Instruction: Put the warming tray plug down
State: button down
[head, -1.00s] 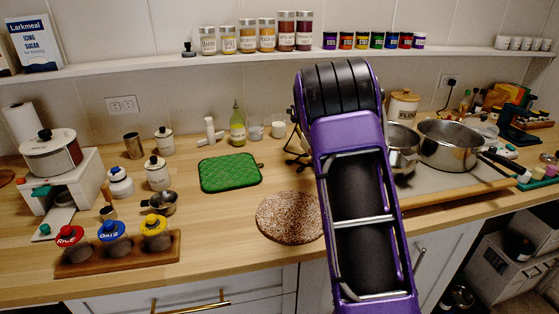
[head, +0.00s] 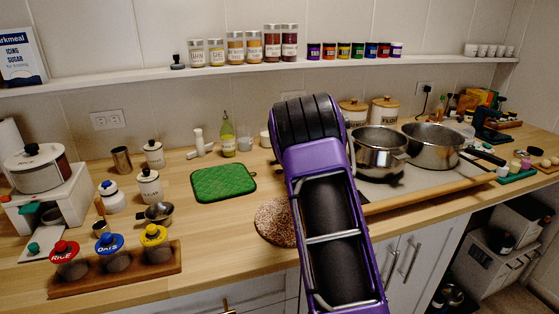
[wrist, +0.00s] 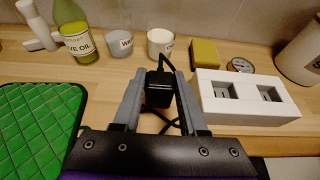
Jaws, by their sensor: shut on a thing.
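The black warming tray plug (wrist: 158,90) is between the two grey fingers of my gripper (wrist: 158,86) in the wrist view. The gripper is shut on it, above or close to the wooden counter; I cannot tell whether the plug touches the wood. A white double socket block (wrist: 240,98) lies just right of the gripper, apart from the plug. In the head view my purple arm hides the gripper and the plug. A flat grey plate (head: 377,186) lies under two steel pots (head: 379,150) (head: 431,146).
A green quilted mat (wrist: 38,130) lies left of the gripper. An olive oil bottle (wrist: 76,38), two cups (wrist: 119,42) (wrist: 160,43) and a yellow sponge-like block (wrist: 204,54) stand behind. A speckled round mat (head: 272,222) is partly behind my arm. Bare wood shows between them.

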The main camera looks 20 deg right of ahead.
jog(key=shift+f+b, duration=0.35)
jog(key=shift+f, duration=2)
jog(key=shift+f+b, duration=0.25)
jog(key=shift+b, duration=0.1)
jog(key=shift+c, duration=2.2)
grip_release()
jog(key=shift+r, duration=0.1)
jog(key=shift+r+p, duration=0.2)
jog(key=shift+p, duration=0.2)
jog(key=b+v, duration=0.1)
jog(key=v, duration=1.1)
jog(key=shift+a, duration=0.1)
